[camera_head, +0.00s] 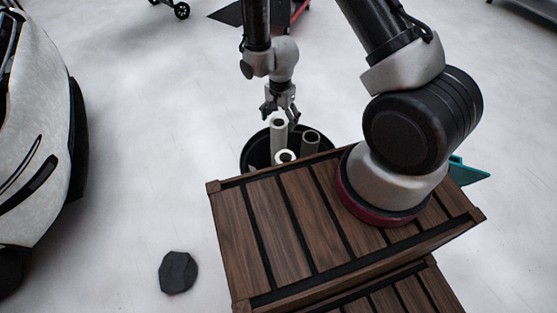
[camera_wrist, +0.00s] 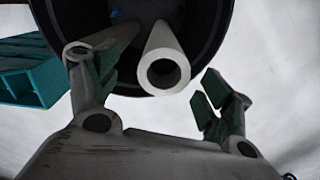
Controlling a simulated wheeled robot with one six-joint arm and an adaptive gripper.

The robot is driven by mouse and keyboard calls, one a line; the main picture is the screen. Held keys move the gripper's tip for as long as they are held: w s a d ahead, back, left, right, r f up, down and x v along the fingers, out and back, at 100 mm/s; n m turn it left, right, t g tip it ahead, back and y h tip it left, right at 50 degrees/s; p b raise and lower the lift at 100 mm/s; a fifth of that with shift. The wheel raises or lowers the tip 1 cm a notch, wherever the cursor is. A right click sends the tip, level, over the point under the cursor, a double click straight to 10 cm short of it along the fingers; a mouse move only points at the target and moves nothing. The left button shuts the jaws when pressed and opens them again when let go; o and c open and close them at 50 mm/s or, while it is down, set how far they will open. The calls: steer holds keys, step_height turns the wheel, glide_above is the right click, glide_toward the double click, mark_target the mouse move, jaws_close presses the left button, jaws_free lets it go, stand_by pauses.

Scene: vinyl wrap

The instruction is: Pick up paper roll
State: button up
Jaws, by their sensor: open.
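A round black bin (camera_head: 254,152) holds upright paper rolls. In the head view, a tall white roll (camera_head: 278,136) stands at the back, a shorter white one (camera_head: 285,156) in front and a greyer one (camera_head: 310,143) at right. My gripper (camera_head: 281,110) is just above the tall roll. In the wrist view, my gripper (camera_wrist: 158,84) is open, with a finger on either side of a white roll's hollow end (camera_wrist: 163,73). No contact is clear. Another roll (camera_wrist: 112,36) is partly hidden behind the left finger. The bin's rim (camera_wrist: 226,30) shows behind.
A teal box (camera_wrist: 33,72) stands left of the bin in the wrist view. A pale car (camera_head: 38,130) is at the left of the head view. A dark flat piece (camera_head: 178,273) lies on the pale floor. The floor between car and bin is clear.

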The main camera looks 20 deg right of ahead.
steer(key=f, duration=0.6)
steer(key=shift+w+a, duration=0.15)
steer(key=shift+w, duration=0.05)
steer(key=c, duration=1.7)
